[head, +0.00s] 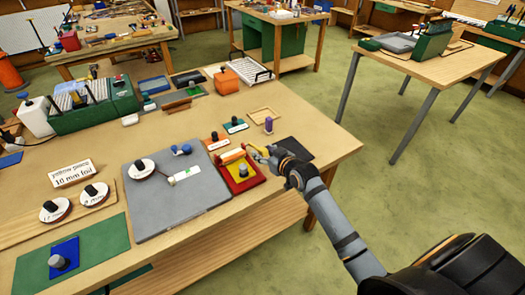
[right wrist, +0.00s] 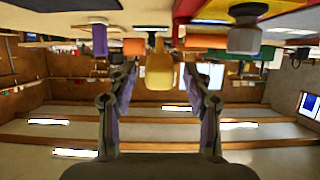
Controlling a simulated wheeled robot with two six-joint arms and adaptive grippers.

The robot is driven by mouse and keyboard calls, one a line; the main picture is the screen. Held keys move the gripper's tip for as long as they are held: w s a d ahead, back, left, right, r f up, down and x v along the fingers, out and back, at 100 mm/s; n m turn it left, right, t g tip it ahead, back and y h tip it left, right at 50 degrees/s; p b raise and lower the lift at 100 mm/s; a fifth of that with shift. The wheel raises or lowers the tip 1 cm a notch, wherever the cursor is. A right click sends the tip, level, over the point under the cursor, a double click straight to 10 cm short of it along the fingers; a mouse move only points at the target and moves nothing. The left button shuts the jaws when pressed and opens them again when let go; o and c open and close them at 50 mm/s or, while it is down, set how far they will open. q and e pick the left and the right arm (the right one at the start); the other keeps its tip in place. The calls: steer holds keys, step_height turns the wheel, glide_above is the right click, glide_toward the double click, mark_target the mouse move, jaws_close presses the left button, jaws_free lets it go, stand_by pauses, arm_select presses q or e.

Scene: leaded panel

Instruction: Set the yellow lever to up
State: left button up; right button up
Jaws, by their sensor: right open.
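The yellow lever (head: 256,152) shows in the head view at the far right edge of the red panel, partly hidden by my right gripper. In the right wrist view, which is upside down, a yellow block (right wrist: 159,72), apparently the lever's handle, lies between the fingertips. My right gripper (head: 266,153) is open, with a finger on each side of it; gaps show on both sides in the wrist view (right wrist: 160,80). Whether the lever stands up or down I cannot tell. The red and yellow panel (head: 247,184) carries a grey knob (head: 243,171). My left gripper is out of view.
A grey board (head: 170,210) with a white reel (head: 140,168) lies left of the panel. A purple peg (head: 268,125), a dark mat (head: 296,148) and small plates with black knobs (head: 236,124) are close to my right gripper. The table's right edge is near.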

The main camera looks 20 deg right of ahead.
steer(key=shift+x, duration=0.9)
jaws_close()
